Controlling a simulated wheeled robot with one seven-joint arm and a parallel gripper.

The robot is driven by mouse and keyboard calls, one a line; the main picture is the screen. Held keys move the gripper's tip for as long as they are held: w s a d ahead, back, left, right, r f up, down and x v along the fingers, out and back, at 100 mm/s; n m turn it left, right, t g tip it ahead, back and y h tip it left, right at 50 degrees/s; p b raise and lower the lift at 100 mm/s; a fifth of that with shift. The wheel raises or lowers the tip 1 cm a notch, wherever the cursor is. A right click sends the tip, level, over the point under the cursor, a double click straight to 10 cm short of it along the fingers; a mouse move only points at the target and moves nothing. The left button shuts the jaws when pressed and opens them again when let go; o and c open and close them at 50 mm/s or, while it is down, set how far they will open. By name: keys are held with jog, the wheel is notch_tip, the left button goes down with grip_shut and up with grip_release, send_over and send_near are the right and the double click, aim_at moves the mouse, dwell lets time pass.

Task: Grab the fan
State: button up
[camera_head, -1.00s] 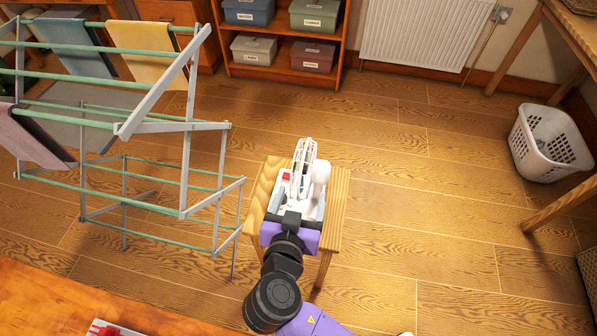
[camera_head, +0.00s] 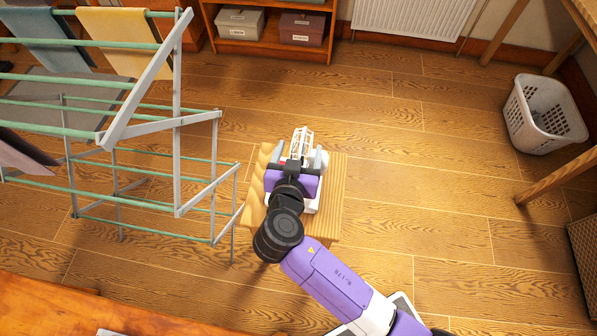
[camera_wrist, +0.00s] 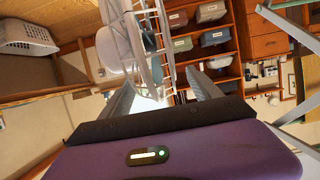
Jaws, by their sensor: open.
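The white fan (camera_head: 302,143) with its wire cage stands on a small wooden stool (camera_head: 328,190). Its base is mostly hidden under my gripper in the head view. My gripper (camera_head: 297,163) is open, above the stool and close against the near side of the fan. In the wrist view the fan's cage and rounded housing (camera_wrist: 118,38) show just past the open fingers of my gripper (camera_wrist: 162,92), up and to the left. A bright white part shows between the fingers; I cannot tell whether they touch the fan.
A drying rack (camera_head: 177,120) with cloths stands close to the stool's left. A white laundry basket (camera_head: 545,125) is at the right, by wooden table legs. A shelf with boxes (camera_head: 240,22) and a radiator (camera_head: 415,15) line the back. Floor right of the stool is clear.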

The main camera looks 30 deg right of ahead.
jog(key=shift+x, duration=0.95)
grip_shut()
jog(key=shift+r, duration=0.2)
